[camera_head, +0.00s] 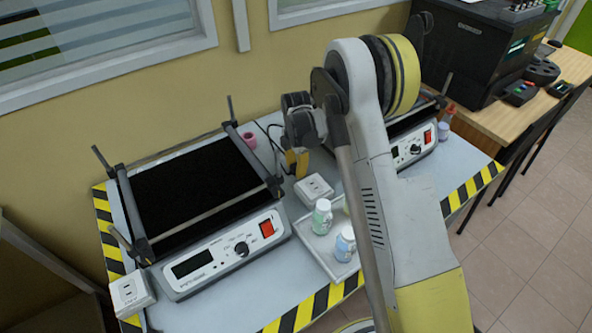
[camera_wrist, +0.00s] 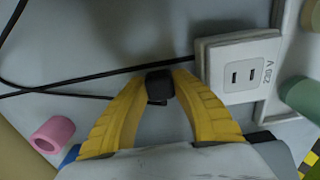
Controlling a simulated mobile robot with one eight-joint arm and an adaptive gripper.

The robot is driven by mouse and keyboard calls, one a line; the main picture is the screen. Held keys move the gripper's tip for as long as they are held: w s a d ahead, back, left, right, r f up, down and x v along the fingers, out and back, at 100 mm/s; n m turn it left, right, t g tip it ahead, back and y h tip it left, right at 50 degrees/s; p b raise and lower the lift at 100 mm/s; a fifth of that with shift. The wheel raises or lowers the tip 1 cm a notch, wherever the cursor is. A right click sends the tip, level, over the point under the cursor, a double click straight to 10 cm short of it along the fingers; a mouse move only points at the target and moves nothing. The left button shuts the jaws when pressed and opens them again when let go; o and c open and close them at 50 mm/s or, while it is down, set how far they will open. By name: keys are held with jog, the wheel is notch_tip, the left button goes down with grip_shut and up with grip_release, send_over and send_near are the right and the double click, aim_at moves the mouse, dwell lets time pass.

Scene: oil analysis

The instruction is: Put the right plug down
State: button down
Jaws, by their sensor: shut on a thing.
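My gripper (camera_wrist: 160,88) is shut on a small black plug (camera_wrist: 160,79), pinched between its yellow fingertips. A black cable (camera_wrist: 85,82) runs to the left from around the plug. In the head view my gripper (camera_head: 297,165) is low over the grey table, behind the socket box (camera_head: 314,187). The plug cannot be made out there, and its height above the table is unclear.
A pink ring (camera_wrist: 53,134) stands left of my gripper. A shaker (camera_head: 195,190) takes the left of the table (camera_head: 200,312), with another socket box (camera_head: 131,292) at its front corner. A tray (camera_head: 318,252) with bottles is in front. Another shaker (camera_head: 412,148) is partly hidden by my arm.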

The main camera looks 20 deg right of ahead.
jog(key=shift+f+b, duration=0.5)
jog(key=shift+f, duration=0.05)
jog(key=c, duration=1.2)
grip_release()
jog(key=shift+o, duration=0.2)
